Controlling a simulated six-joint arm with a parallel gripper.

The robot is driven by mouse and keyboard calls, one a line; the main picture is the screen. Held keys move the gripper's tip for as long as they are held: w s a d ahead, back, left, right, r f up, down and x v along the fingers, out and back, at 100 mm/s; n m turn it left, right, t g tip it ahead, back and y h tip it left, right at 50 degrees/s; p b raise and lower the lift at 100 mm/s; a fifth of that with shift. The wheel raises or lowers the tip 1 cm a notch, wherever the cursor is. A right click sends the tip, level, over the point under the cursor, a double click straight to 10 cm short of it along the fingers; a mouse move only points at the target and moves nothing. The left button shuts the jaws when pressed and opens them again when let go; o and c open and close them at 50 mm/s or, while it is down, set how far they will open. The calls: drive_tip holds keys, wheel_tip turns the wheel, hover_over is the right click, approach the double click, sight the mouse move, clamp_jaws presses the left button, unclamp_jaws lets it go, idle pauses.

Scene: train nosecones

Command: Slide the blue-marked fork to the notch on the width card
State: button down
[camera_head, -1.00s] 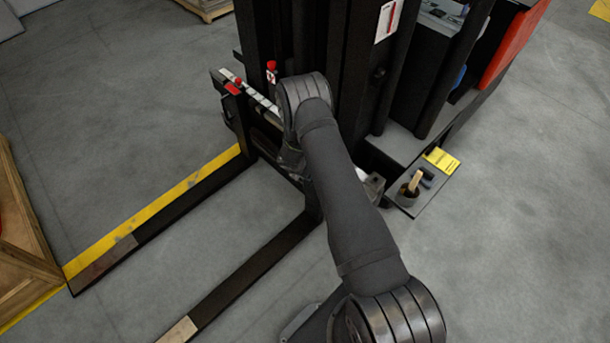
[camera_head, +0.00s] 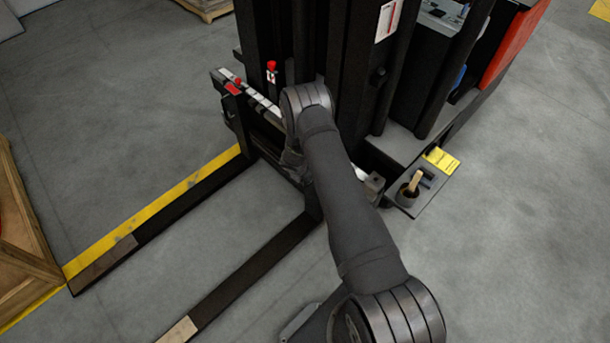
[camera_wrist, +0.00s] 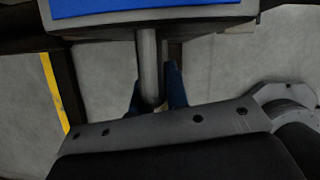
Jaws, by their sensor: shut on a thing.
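In the head view, the left fork (camera_head: 165,218) and the right fork (camera_head: 250,268) hang from the truck's dark carriage. A red mark (camera_head: 232,88) sits above the left fork. In the wrist view, a blue panel (camera_wrist: 130,8) lies at the top, over a grey upright post (camera_wrist: 148,65). My gripper (camera_wrist: 155,94) has its blue fingers on both sides of this post and is shut on it. In the head view my arm hides the gripper and the right fork's upper end. A white marked strip (camera_head: 262,102) runs along the carriage top; I cannot tell whether it is the width card.
The truck's dark mast (camera_head: 345,80) stands right behind my wrist. A small shelf (camera_head: 422,194) at right holds a cup with a wooden handle and a yellow label (camera_head: 441,160). A wooden crate (camera_head: 25,250) stands at left. The floor between the forks is clear.

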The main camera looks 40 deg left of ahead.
drive_tip(key=d, duration=0.7)
drive_tip(key=c, duration=1.4)
unclamp_jaws()
drive_tip(key=shift+a, duration=0.1)
drive_tip(key=v, duration=1.7)
drive_tip(key=shift+r, duration=0.2)
drive_tip(key=shift+f, duration=0.15)
